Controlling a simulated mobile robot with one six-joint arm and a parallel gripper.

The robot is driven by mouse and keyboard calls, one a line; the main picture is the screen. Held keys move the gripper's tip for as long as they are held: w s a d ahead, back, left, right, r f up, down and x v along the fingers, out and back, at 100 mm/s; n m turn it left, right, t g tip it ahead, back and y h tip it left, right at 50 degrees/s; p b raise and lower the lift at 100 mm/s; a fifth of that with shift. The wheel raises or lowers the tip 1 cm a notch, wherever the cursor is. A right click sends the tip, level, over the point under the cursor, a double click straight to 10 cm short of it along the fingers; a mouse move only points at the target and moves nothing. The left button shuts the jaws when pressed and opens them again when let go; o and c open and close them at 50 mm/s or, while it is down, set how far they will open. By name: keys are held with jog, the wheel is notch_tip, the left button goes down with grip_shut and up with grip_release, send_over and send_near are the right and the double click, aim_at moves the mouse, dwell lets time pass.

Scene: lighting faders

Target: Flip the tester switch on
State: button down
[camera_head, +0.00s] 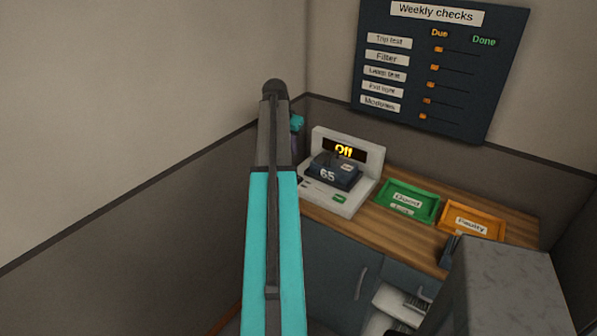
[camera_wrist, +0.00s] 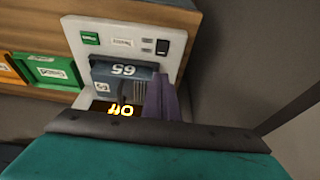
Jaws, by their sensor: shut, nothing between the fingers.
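The tester (camera_head: 371,160) is a white unit with a lit display reading "Off" and a dark block marked 65 (camera_head: 333,172) seated on it. In the wrist view the tester (camera_wrist: 142,26) appears upside down, with the display (camera_wrist: 121,109) near the bottom. A black rocker switch (camera_wrist: 162,46) sits on its base panel beside a small label. My gripper (camera_wrist: 159,84) shows as narrow purplish fingers, shut and empty, over the tester beside the 65 block, apart from the switch in the picture. In the head view my arm hides most of the gripper.
A green tray (camera_head: 432,219) and an orange tray (camera_head: 450,224) stand right of the tester on the wooden counter (camera_head: 392,234). A wall board (camera_head: 478,92) reading "Weekly checks" has several orange sliders at the Due side. The wall is close behind and left.

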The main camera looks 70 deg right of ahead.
jog(key=shift+f, duration=0.2)
jog(key=p, duration=0.3)
send_over(298, 179)
jog(key=f, duration=0.8)
jog(key=shift+w+a+f, duration=0.1)
jog(key=shift+a+f, duration=0.1)
jog(key=shift+f, duration=0.1)
jog(key=shift+a+p+x, duration=0.2)
jog(key=shift+p+x, duration=0.35)
jog(key=shift+x, duration=0.5)
jog(key=shift+a+p+x, duration=0.2)
jog(key=shift+p+x, duration=0.3)
jog(key=shift+x, duration=0.55)
jog(key=shift+w+f, duration=0.1)
jog(key=shift+f, duration=0.15)
jog(key=shift+d+f+b, duration=0.1)
jog(key=shift+f+b, duration=0.05)
jog(key=shift+b, duration=0.15)
jog(key=shift+a, duration=0.25)
jog(key=shift+w+a, duration=0.2)
jog(key=shift+a, duration=0.35)
